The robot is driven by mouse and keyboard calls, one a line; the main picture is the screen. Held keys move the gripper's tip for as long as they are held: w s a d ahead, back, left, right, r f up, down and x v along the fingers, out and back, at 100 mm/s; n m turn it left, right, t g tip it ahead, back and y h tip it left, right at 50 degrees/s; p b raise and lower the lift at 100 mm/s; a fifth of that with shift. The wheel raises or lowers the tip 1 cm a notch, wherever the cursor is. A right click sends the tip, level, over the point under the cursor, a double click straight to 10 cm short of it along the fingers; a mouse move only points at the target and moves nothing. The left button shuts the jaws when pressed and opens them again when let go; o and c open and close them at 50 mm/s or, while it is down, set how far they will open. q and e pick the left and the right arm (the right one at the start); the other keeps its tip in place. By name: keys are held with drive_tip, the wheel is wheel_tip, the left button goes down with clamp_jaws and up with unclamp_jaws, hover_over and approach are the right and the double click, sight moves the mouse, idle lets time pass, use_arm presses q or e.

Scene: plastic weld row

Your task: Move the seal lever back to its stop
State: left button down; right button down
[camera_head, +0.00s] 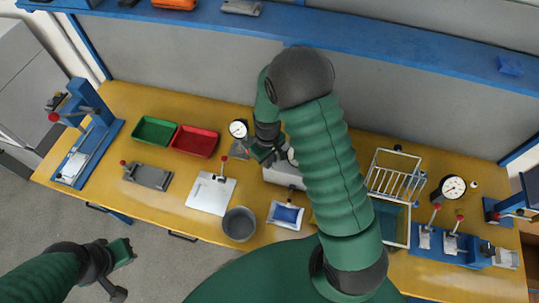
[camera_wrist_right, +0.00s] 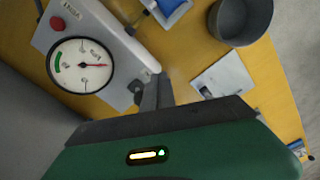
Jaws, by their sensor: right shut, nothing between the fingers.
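A pale machine (camera_wrist_right: 105,50) with a round gauge (camera_wrist_right: 82,65) and a red button (camera_wrist_right: 57,23) fills the upper left of the right wrist view. In the head view its pale body (camera_head: 283,175) is partly hidden behind my right arm. I cannot clearly make out the seal lever; a small grey part (camera_wrist_right: 136,87) shows at the machine's edge beside my fingers. My right gripper (camera_wrist_right: 152,92) is shut and empty, close to that edge; contact cannot be told. It also shows in the head view (camera_head: 280,160).
A grey tray with a blue pad (camera_head: 287,214) and a grey pot (camera_head: 239,224) stand in front. A dial gauge (camera_head: 238,129) is left of my right gripper. Green (camera_head: 154,131) and red (camera_head: 195,141) bins lie left, a wire rack (camera_head: 396,177) right.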

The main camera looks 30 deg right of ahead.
drive_tip(key=shift+w+d+r, duration=0.35)
drive_tip(key=shift+w+d, duration=0.1)
drive_tip(key=shift+d, duration=0.1)
